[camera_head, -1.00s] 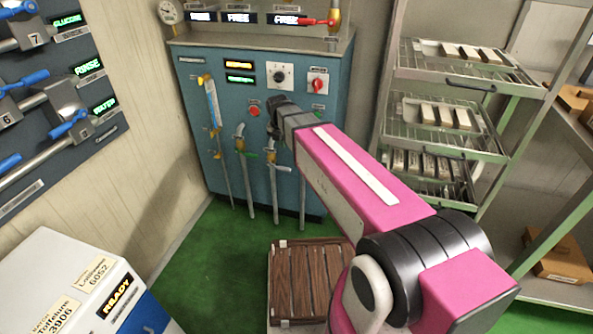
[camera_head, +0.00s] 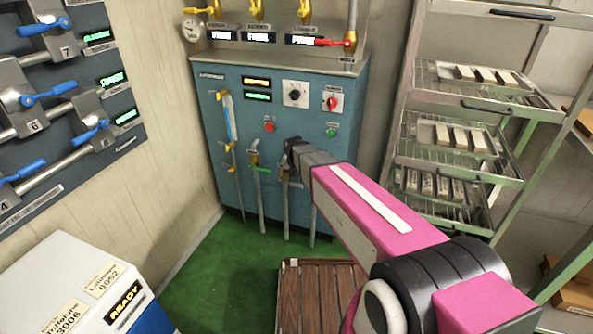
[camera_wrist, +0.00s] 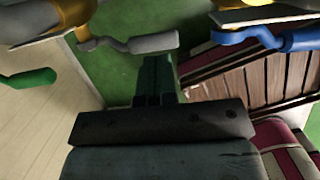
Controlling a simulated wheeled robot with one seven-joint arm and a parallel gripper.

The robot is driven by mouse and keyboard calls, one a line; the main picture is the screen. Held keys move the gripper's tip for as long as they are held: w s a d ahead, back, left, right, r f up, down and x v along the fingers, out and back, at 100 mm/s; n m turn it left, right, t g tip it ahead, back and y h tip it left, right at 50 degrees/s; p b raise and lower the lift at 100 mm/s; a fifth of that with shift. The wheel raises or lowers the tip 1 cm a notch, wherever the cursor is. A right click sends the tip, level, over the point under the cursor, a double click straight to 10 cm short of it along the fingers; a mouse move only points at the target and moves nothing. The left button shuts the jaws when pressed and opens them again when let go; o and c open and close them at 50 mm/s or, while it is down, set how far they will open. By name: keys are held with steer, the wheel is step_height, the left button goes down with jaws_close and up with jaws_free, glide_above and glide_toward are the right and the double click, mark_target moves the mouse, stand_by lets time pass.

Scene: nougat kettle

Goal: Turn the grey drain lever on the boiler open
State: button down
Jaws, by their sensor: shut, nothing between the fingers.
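The blue boiler (camera_head: 290,75) stands against the back wall, with drain pipes and brass valves low on its front. In the wrist view, the grey drain lever (camera_wrist: 150,43) sticks out sideways to the right from a brass valve (camera_wrist: 90,45). My gripper (camera_wrist: 155,62) is shut and empty. Its dark fingertips appear just below the grey lever in that picture; I cannot tell whether they touch it. In the head view, my gripper (camera_head: 290,148) is in front of the boiler's lower front and hides part of the valves there.
A green lever (camera_wrist: 28,78) is left of the grey one and a blue lever (camera_wrist: 262,38) right of it. A brown slatted crate (camera_head: 318,270) is on the green floor. A tray rack (camera_head: 400,120) stands right, a white box (camera_head: 60,275) front left.

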mark_target(299, 185)
steer(key=shift+w+d+f, duration=0.1)
steer(key=shift+w+f, duration=0.05)
steer(key=shift+f, duration=0.5)
steer(key=shift+w+f, duration=0.15)
steer(key=shift+f, duration=0.5)
steer(key=shift+s+d+f, duration=0.1)
steer(key=shift+d+f, duration=0.05)
steer(key=shift+f, duration=0.5)
steer(key=shift+r, duration=0.1)
